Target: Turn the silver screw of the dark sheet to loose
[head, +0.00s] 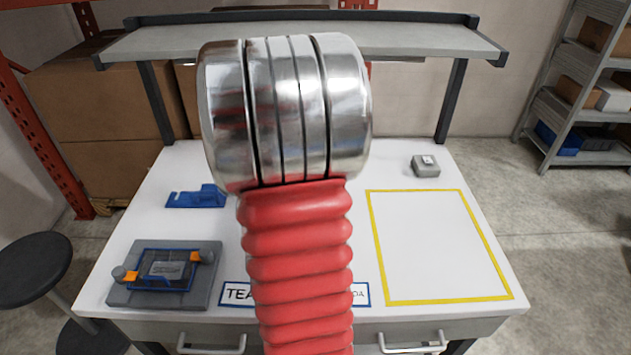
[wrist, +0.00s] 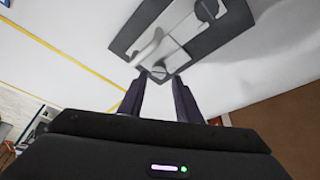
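In the wrist view the dark sheet (wrist: 212,40) lies at the top, tilted in the picture, with lighter grey parts on it. A small round silver screw (wrist: 158,71) sits near its lower edge. A dark round knob (wrist: 207,9) shows farther up. My gripper (wrist: 158,86) is open, its two dark fingers apart on either side below the screw in the picture. Nothing shows between the fingers, and I cannot tell whether they touch the screw. In the head view my red and silver arm hides the middle of the bench, and the gripper, sheet and screw are not seen.
On the white bench (head: 120,215) stand a grey fixture (head: 208,290) with a blue frame and orange clips, a blue holder (head: 197,197) and a small grey box (head: 425,170). A yellow-outlined area (head: 440,299) at right is empty. A shelf (head: 420,40) spans the back.

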